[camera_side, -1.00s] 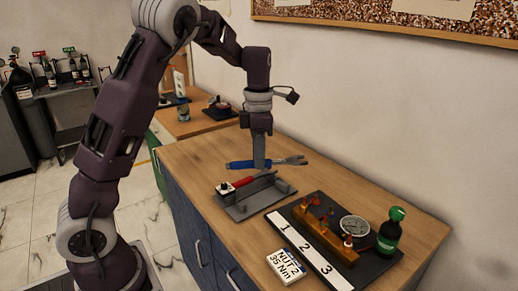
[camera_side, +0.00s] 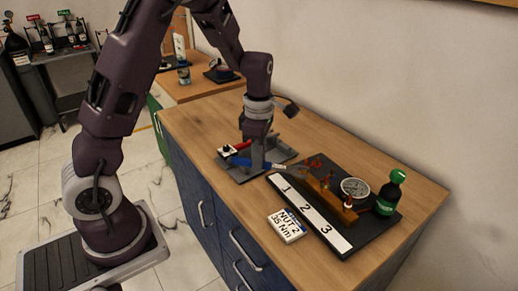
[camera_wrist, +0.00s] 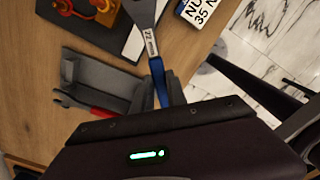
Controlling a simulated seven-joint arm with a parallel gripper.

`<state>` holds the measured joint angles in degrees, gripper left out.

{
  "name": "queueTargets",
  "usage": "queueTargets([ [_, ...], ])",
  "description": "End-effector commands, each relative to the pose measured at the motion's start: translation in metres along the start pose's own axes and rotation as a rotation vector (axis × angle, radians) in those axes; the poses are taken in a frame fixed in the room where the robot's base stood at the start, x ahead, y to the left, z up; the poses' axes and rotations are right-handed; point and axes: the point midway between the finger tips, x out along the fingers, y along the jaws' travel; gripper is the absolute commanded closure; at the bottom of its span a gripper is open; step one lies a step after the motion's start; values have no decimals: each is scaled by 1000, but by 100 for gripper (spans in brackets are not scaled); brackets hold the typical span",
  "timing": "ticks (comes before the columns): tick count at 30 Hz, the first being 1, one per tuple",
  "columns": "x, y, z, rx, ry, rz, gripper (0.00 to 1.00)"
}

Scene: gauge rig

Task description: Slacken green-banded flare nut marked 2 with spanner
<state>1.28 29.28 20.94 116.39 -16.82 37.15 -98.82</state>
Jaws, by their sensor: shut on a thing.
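My gripper (camera_side: 255,152) is shut on the blue handle of a spanner (camera_side: 276,166). The handle also shows in the wrist view (camera_wrist: 159,84), with a grey shank labelled 22 (camera_wrist: 151,45) and a head cut by the top edge. In the side view the spanner is held above the grey tray, its head pointing right, near the left end of the brass manifold (camera_side: 335,197) as seen there. The manifold stands behind a white strip (camera_side: 306,209) marked 1, 2, 3. Several red-topped fittings rise from it. A green band on nut 2 cannot be made out.
The grey tray (camera_wrist: 98,72) holds a red-handled tool (camera_wrist: 75,105). A round gauge (camera_side: 354,187) and green bottle (camera_side: 388,196) stand on the dark board's right. A card reading NUT 2, 35 Nm (camera_side: 286,226) lies in front. Bench space behind the board is clear.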

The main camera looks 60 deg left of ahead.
Motion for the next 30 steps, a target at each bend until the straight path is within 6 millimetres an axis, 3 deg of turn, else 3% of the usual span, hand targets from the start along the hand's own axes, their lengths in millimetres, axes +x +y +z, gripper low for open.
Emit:
queueTargets([
  [11, 1, 0, 0, -1, 0, 0, 100],
  [24, 33, 0, 14, -1, 1, 0, 100],
  [30, 34, 0, 15, -1, 0, 1, 100],
])
